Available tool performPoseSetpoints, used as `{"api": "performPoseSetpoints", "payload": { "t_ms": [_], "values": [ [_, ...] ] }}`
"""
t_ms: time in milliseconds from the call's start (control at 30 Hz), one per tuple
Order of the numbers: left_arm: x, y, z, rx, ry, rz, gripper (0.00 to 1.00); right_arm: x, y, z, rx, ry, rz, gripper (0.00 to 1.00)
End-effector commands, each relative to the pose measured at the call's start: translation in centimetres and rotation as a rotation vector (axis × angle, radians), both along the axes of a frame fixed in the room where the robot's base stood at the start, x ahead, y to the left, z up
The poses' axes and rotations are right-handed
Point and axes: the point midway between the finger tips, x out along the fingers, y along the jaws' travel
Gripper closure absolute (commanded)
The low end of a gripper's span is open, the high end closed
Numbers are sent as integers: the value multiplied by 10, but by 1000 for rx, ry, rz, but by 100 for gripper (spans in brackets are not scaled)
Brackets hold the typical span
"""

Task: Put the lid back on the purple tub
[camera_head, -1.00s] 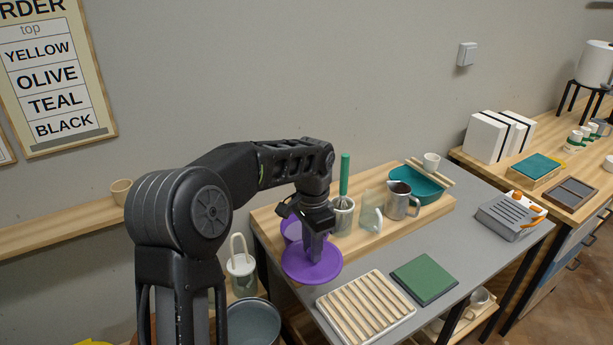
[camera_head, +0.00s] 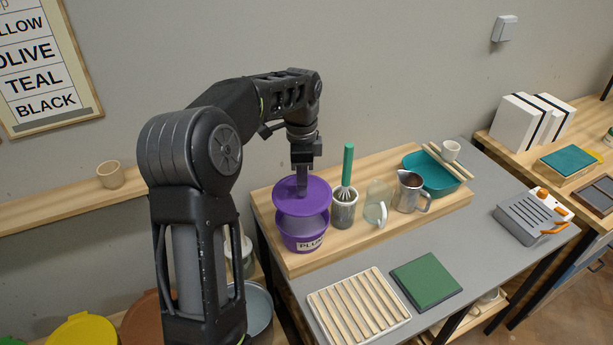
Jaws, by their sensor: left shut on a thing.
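The purple tub (camera_head: 290,240) stands on the wooden board at the back left of the grey table, with a label reading "PLUM" on its front. My left gripper (camera_head: 302,190) points down and is shut on the purple lid (camera_head: 287,204). The lid is above the tub, slightly tilted, with the tub's pale inside showing in a gap below its front edge. Whether the lid's back edge touches the rim I cannot tell. My right gripper is not in view.
A metal cup (camera_head: 343,212) with a green-handled whisk (camera_head: 347,166) stands close right of the tub. A glass jug (camera_head: 377,204), a metal pitcher (camera_head: 410,192) and a teal basin (camera_head: 437,184) follow. A slatted rack (camera_head: 358,306) and a green tile (camera_head: 426,281) lie in front.

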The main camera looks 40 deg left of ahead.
Motion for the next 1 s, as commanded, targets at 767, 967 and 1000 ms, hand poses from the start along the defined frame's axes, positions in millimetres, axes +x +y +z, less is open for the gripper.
{"api": "performPoseSetpoints", "payload": {
  "t_ms": [767, 967, 1000],
  "values": [
    [0, -1, -47, 0, 0, 1, 100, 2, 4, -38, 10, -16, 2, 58],
    [0, 0, -60, 0, 1, 1, 100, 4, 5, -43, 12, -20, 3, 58],
    [0, 0, -61, 0, 1, 1, 100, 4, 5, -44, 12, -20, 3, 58]
  ]
}}
